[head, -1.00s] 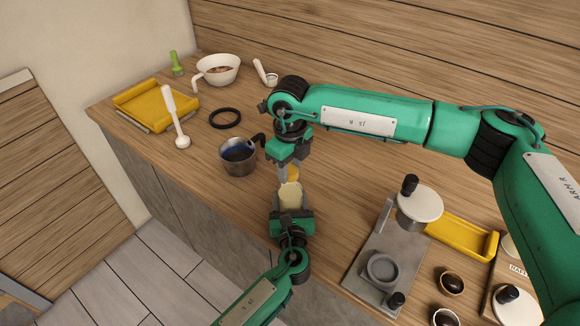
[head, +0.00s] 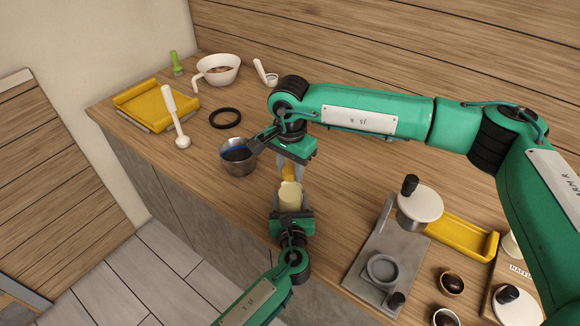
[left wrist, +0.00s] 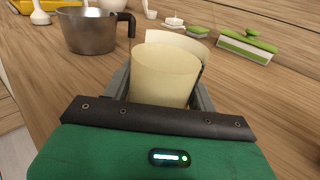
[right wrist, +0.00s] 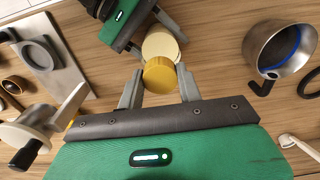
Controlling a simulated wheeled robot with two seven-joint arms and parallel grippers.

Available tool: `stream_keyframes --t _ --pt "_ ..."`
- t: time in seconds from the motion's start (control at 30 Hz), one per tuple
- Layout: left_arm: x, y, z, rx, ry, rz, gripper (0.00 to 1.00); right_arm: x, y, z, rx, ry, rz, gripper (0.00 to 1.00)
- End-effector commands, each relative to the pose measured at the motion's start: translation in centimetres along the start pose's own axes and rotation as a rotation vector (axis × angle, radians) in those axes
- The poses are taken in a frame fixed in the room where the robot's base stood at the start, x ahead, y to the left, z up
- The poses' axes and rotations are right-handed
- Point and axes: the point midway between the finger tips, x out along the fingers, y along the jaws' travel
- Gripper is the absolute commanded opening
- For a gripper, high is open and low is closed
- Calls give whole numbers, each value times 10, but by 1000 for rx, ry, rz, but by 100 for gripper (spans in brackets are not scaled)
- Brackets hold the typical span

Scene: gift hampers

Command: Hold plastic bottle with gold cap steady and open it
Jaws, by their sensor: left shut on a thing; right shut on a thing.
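The plastic bottle (head: 290,197) has a pale cream body and stands roughly upright in my left gripper (head: 290,203), which is shut on it. The bottle body also shows in the left wrist view (left wrist: 163,75), between the fingers. My right gripper (head: 289,171) is directly above, its fingers on both sides of the gold cap (right wrist: 159,76) and shut on it. The cap lies against the cream body in the right wrist view; I cannot tell whether it is still seated or slightly lifted.
A metal pot (head: 239,160) stands left of the right gripper, partly behind it. A black ring (head: 225,118), yellow tray (head: 155,105) and white bowl (head: 218,70) are farther back. A grey press stand (head: 375,250) is at the right. The counter's front edge runs near the bottle.

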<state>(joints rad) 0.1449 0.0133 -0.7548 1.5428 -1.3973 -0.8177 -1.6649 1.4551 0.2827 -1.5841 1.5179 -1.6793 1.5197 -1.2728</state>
Motion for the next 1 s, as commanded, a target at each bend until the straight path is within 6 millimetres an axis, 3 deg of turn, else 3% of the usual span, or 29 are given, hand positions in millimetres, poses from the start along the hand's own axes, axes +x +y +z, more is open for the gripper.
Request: stream_keyframes --t 0.6,0.8,1.0 --pt "0 0 -1 1 2 0 0 -1 0 -1 -992 2 -1 8" --pt "0 0 -1 1 2 0 0 -1 0 -1 -1186 2 -1 8" --pt "0 0 -1 1 2 0 0 -1 0 -1 -1197 1 -1 8"
